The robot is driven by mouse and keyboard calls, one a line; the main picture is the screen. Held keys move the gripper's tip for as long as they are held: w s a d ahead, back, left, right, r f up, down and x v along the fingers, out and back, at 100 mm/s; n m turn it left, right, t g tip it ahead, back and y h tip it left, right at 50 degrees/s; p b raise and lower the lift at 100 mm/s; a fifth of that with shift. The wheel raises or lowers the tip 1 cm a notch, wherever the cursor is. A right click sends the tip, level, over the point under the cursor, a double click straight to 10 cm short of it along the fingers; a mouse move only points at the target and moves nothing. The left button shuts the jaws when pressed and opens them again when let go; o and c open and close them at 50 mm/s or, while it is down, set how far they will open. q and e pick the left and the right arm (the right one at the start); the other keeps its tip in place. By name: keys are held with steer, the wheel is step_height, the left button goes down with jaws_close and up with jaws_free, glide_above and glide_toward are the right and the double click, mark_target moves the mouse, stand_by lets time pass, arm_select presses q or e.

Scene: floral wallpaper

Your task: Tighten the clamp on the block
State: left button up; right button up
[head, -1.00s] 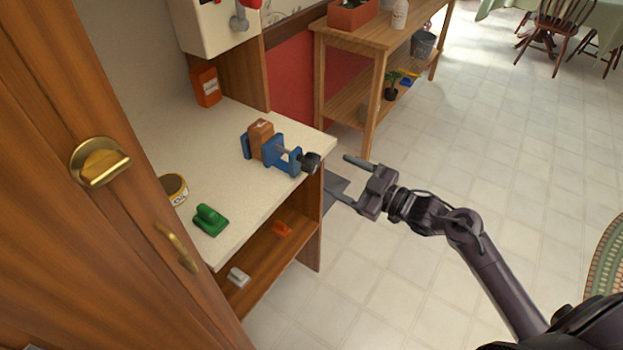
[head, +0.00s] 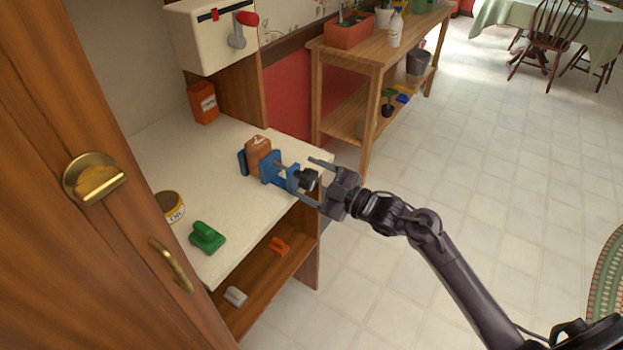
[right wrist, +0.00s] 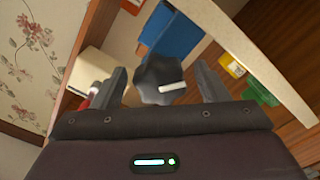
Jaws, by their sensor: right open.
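A blue clamp (head: 274,172) sits on the light worktop, its jaws around a brown block (head: 257,157). Whether the block is pressed tight I cannot tell. The clamp's black knob (head: 308,179) faces right, near the worktop's edge. My right gripper (head: 311,180) is open, with its fingers on either side of the knob. In the right wrist view the knob (right wrist: 162,82) with a white mark lies between the two fingers, and gaps show beside it. The blue clamp body (right wrist: 178,32) is behind it. My left gripper is not in view.
On the worktop (head: 205,160) stand a green object (head: 207,238), an oil tin (head: 170,207) and an orange box (head: 203,103). A shelf below holds small items. A wooden cabinet door (head: 110,230) is at the left.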

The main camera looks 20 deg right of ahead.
steer(key=shift+c, duration=0.5)
steer(key=c, duration=0.9)
steer(key=shift+r+m+p, duration=0.25)
steer(key=shift+m+p, duration=0.75)
steer(key=shift+p, duration=0.1)
steer(key=shift+f+m+p, duration=0.2)
steer(key=shift+m+p, duration=0.35)
steer(key=shift+m, duration=0.65)
steer(key=shift+f, duration=0.1)
steer(key=o, duration=1)
steer(key=shift+s, duration=0.1)
